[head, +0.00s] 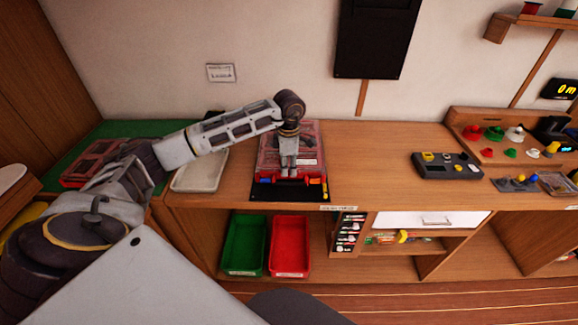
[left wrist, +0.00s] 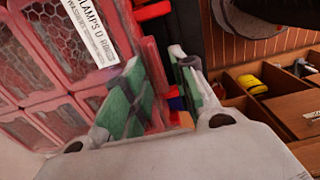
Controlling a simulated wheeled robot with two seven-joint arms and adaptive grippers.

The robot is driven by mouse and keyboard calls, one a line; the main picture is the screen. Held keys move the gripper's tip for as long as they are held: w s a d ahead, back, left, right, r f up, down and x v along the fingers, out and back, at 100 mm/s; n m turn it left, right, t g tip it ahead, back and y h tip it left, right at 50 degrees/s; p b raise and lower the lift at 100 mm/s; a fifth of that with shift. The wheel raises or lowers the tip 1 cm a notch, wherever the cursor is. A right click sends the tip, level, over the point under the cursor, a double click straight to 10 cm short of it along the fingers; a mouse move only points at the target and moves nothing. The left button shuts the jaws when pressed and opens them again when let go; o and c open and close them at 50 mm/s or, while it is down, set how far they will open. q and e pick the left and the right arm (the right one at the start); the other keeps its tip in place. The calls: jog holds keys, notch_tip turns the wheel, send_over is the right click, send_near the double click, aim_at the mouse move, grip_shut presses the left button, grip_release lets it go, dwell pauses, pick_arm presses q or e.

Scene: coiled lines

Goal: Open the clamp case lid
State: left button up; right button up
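The clamp case (head: 312,140) is a red case with a clear lid, lying on a black mat (head: 262,194) on the wooden bench. Blue, orange and red pieces show along its front edge. My left gripper (head: 288,172) points down over the front part of the case. In the left wrist view, the lid (left wrist: 62,62) with its white label fills the left side. My left gripper's green-padded fingers (left wrist: 160,92) stand apart at the lid's red front rim, with a gap between them. Whether a finger touches the rim is unclear. My right gripper is out of view.
A pale tray (head: 200,170) and a red case (head: 92,160) on a green surface lie to the left. A grey control box (head: 447,166) stands to the right. Green (head: 244,244) and red (head: 289,246) bins sit below. The bench between case and control box is clear.

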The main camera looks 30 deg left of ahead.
pick_arm(q)
grip_shut()
jog(key=shift+r, duration=0.15)
